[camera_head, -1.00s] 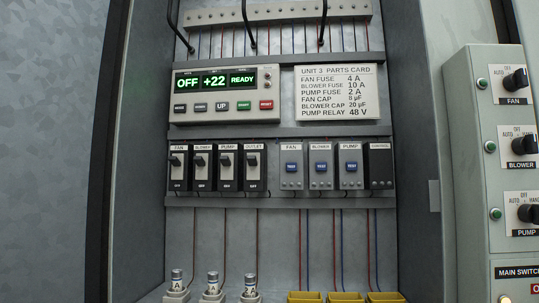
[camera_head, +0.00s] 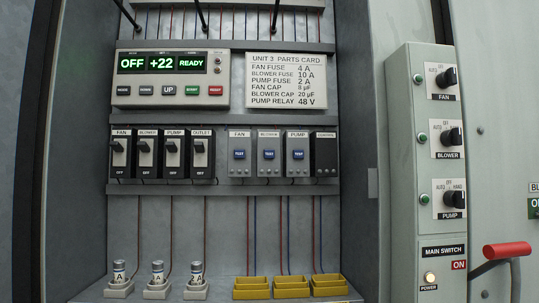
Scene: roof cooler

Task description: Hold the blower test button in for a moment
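The blower relay module (camera_head: 270,169) sits in the middle of the right-hand row in the cabinet, between the fan module (camera_head: 240,169) and the pump module (camera_head: 298,169). Its blue test button (camera_head: 269,155) is on its upper face, and nothing touches it. The label above it is small and blurred but appears to read BLOWER. The controller display (camera_head: 162,64) shows OFF, +22 and READY. Neither of my grippers is in the head view.
Breakers (camera_head: 145,155) stand left of the modules. Fuses (camera_head: 158,274) and yellow sockets (camera_head: 290,287) line the cabinet floor. A switch box (camera_head: 420,170) with a blower knob (camera_head: 452,138) projects at the right, beside a red-handled main switch (camera_head: 507,250). Space before the modules looks clear.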

